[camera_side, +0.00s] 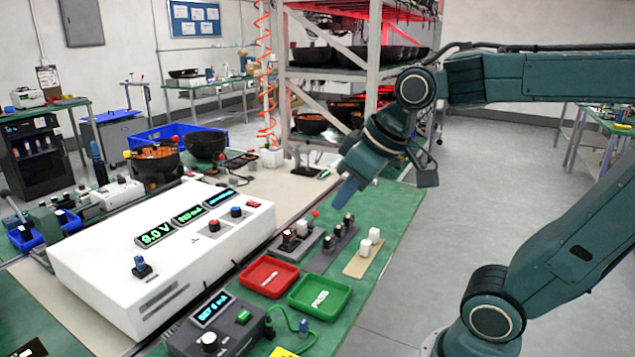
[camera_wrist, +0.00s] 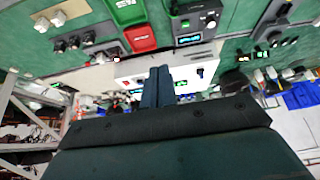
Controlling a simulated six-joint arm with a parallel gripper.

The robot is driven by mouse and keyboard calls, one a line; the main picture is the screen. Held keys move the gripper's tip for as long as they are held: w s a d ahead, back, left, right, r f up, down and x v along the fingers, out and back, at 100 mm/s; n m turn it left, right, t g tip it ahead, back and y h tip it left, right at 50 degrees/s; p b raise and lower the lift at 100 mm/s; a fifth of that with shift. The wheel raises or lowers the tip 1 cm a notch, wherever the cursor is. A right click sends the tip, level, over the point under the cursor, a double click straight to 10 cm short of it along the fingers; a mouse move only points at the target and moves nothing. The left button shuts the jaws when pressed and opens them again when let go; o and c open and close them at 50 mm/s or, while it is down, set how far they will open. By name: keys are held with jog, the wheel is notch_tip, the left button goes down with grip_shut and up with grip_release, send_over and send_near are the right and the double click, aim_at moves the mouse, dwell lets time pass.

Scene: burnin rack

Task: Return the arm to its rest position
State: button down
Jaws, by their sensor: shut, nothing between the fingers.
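My gripper (camera_side: 344,192) is held in the air above the back of the green bench (camera_side: 388,222), angled down and to the left. Its blue-grey fingers are together with nothing between them. In the wrist view the closed fingers (camera_wrist: 158,88) point toward the white power supply box (camera_wrist: 190,68). In the side view that white box (camera_side: 225,232) stands left of my gripper, with lit displays reading 9.0 V on its top. My gripper is apart from it.
A red tray (camera_side: 268,277) and a green PASS tray (camera_side: 320,297) lie in front of the box. Small switch blocks (camera_side: 340,245) stand below my gripper. A metal rack (camera_side: 372,75) with dark bowls rises behind. The floor (camera_side: 450,190) at right is clear.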

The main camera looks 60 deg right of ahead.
jog(key=s+a+f, duration=0.1)
jog(key=s+f, duration=0.1)
jog(key=s, duration=0.5)
jog(key=shift+s+a+f, duration=0.15)
jog(key=shift+f, duration=0.25)
